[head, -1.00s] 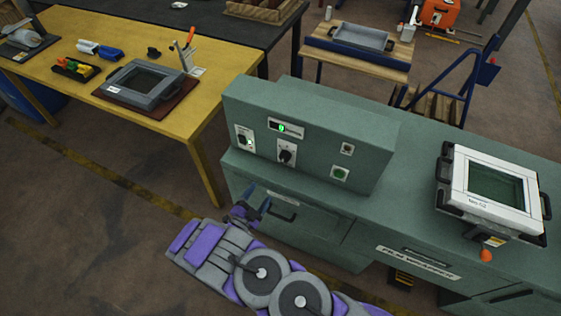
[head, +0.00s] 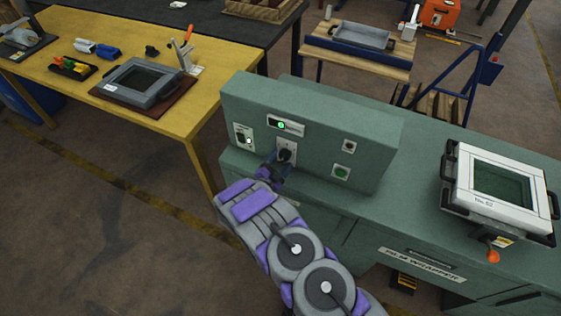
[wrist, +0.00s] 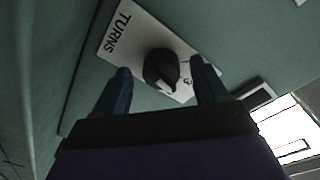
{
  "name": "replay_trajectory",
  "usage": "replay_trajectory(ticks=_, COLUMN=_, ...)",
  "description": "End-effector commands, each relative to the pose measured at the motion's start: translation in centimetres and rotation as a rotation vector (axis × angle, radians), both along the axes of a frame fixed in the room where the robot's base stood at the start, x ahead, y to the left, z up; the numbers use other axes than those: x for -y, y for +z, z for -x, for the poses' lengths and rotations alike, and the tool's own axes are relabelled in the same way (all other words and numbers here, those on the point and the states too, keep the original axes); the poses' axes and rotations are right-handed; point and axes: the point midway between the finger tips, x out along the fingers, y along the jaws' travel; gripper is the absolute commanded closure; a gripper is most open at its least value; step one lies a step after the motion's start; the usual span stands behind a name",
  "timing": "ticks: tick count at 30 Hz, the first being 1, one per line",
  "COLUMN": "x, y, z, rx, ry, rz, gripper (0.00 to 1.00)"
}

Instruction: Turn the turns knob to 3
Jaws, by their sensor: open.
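The turns knob (wrist: 161,69) is a round black knob on a white plate (wrist: 124,38) marked "TURNS", on the sloped face of the green machine. My gripper (wrist: 160,88) is open, with one finger to the left of the knob and one to the right, and nothing held. In the head view my gripper (head: 280,165) is just in front of the knob (head: 285,154) and partly covers its plate.
The green machine panel (head: 310,125) also has a lit green display (head: 282,125), a switch (head: 243,137) at left, a green button (head: 341,172) and a small dark button (head: 349,147) at right. A white framed unit (head: 497,190) stands on the machine's right side.

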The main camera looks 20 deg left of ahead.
Motion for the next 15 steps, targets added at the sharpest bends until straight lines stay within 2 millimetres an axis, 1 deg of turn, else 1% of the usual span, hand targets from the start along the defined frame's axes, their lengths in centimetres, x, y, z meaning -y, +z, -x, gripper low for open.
replay_trajectory(ticks=4, x=0.17, y=-0.03, z=-0.77, rx=-0.001, ry=-0.001, rz=0.0, gripper=0.28)
replay_trajectory(ticks=12, x=0.14, y=0.01, z=-0.88, rx=0.0, ry=0.0, rz=0.001, gripper=0.28)
replay_trajectory(ticks=15, x=0.13, y=0.02, z=-0.87, rx=0.0, ry=0.0, rz=0.0, gripper=0.36)
